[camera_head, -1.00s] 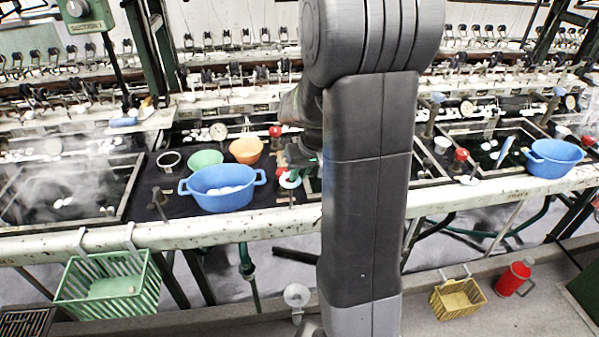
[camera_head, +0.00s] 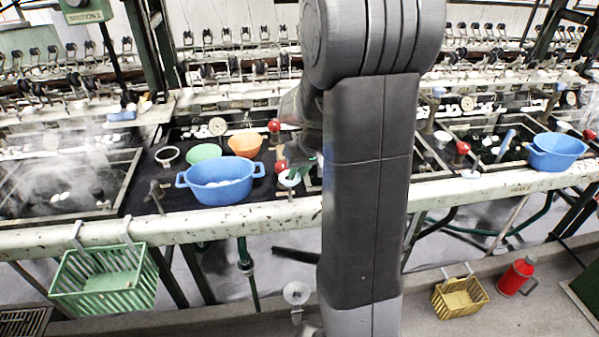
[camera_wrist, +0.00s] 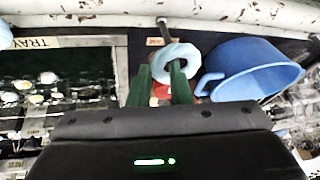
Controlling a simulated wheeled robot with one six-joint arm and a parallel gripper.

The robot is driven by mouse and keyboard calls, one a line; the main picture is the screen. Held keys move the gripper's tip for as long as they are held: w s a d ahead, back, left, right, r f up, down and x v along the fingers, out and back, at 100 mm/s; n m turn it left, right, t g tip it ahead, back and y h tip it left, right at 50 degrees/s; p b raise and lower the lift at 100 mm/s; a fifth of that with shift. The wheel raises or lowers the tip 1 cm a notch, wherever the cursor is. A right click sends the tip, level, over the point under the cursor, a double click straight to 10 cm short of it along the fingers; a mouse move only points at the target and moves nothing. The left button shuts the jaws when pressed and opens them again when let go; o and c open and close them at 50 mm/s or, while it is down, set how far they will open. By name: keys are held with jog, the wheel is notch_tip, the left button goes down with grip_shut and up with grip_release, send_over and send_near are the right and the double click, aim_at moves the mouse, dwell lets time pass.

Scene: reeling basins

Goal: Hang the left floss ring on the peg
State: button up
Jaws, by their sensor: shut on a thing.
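My gripper (camera_wrist: 163,88) has green fingers shut on a pale blue-white floss ring (camera_wrist: 189,55), which shows its round hole in the wrist view. In the head view the ring (camera_head: 288,179) is a small pale shape just right of the large blue basin, and my arm hides most of the gripper. A thin dark peg (camera_wrist: 163,27) with a pale label at its foot stands close beside the ring in the wrist view. Its lower part is partly covered by the ring. I cannot tell whether the ring touches the peg.
The large blue basin (camera_head: 221,192) stands close to the gripper, with green (camera_head: 204,152) and orange (camera_head: 245,144) bowls behind it. A red-topped knob (camera_head: 274,126) stands behind the ring. The bench's pale front rail (camera_head: 150,235) runs along the near edge, with a green basket (camera_head: 105,282) hung from it.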

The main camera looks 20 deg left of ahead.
jog(key=shift+s+d+f, duration=0.2)
jog(key=shift+s+f, duration=0.1)
jog(key=shift+f, duration=0.35)
jog(key=shift+s+d+f, duration=0.15)
jog(key=shift+s+f, duration=0.1)
jog(key=shift+f, duration=0.35)
jog(key=o, duration=0.8)
jog(key=shift+w+d, duration=0.2)
jog(key=shift+s+a, duration=0.1)
jog(key=shift+r+g, duration=0.3)
jog(key=shift+r, duration=0.35)
jog(key=v, duration=1.4)
jog(key=shift+w+a+r, duration=0.1)
jog(key=shift+w+r, duration=0.2)
jog(key=shift+r, duration=0.05)
